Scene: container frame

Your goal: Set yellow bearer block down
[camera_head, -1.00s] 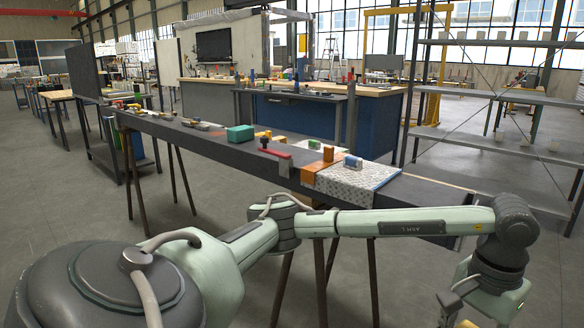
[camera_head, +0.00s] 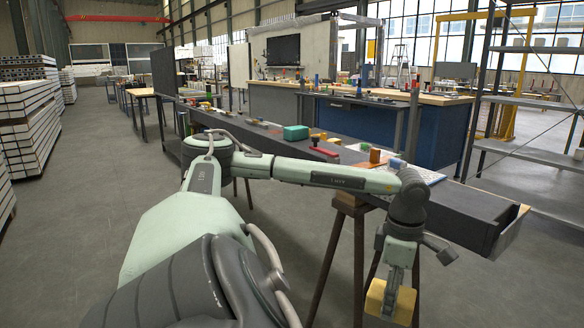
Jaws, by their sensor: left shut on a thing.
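The yellow bearer block (camera_head: 379,299) is in my left gripper (camera_head: 393,282), at the lower right of the head view. The gripper points down and is shut on the block, partly covering its middle. The block hangs in front of the long dark bench (camera_head: 470,212), lower in the picture than its top. It appears clear of any surface, with the floor behind it. My right gripper is out of view.
The bench stands on trestle legs (camera_head: 335,255). On it are a green box (camera_head: 295,132), a red-handled clamp (camera_head: 323,152), an orange block (camera_head: 374,155) and a patterned mat (camera_head: 428,174). A metal shelf (camera_head: 530,154) stands at the right. The floor (camera_head: 110,235) at left is open.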

